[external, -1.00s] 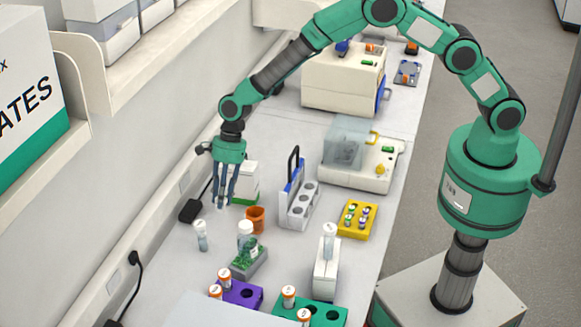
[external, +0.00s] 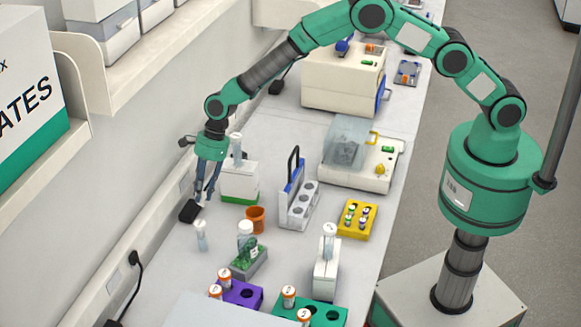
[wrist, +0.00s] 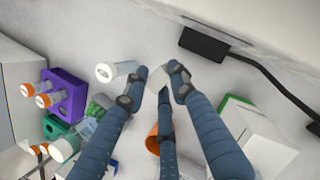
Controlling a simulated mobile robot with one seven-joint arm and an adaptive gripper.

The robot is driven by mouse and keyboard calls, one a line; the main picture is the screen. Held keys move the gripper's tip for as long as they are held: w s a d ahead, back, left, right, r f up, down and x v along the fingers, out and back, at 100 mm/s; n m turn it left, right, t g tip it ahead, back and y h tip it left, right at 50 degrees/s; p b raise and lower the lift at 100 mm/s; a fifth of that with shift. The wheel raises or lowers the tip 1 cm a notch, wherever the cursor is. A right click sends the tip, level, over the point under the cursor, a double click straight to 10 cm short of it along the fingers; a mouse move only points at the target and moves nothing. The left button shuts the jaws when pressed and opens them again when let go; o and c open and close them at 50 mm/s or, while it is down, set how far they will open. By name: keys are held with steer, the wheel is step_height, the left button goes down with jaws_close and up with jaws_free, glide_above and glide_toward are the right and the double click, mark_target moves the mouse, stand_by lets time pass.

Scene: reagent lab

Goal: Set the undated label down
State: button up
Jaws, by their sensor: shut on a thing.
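My gripper (external: 205,194) is over the bench near the wall, left of the white box. In the wrist view its fingers (wrist: 164,82) are closed around a small pale piece, seemingly the undated label (wrist: 174,70), close to the bench. The label is partly hidden by the fingertips, and I cannot read any writing on it. I cannot tell if it touches the bench. In the external view I cannot make it out.
A clear white-capped bottle (external: 201,236) stands in front of the gripper. An orange cup (external: 255,219) and a white box with a green base (external: 240,184) stand to the right. A black power adapter (wrist: 203,43) and cable lie by the wall.

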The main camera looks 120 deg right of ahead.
mark_target(204, 202)
steer(key=shift+f, duration=2.85)
steer(key=shift+f, duration=0.1)
steer(key=shift+f, duration=1.8)
steer(key=shift+f, duration=0.1)
steer(key=o, duration=0.7)
steer(key=shift+o, duration=0.2)
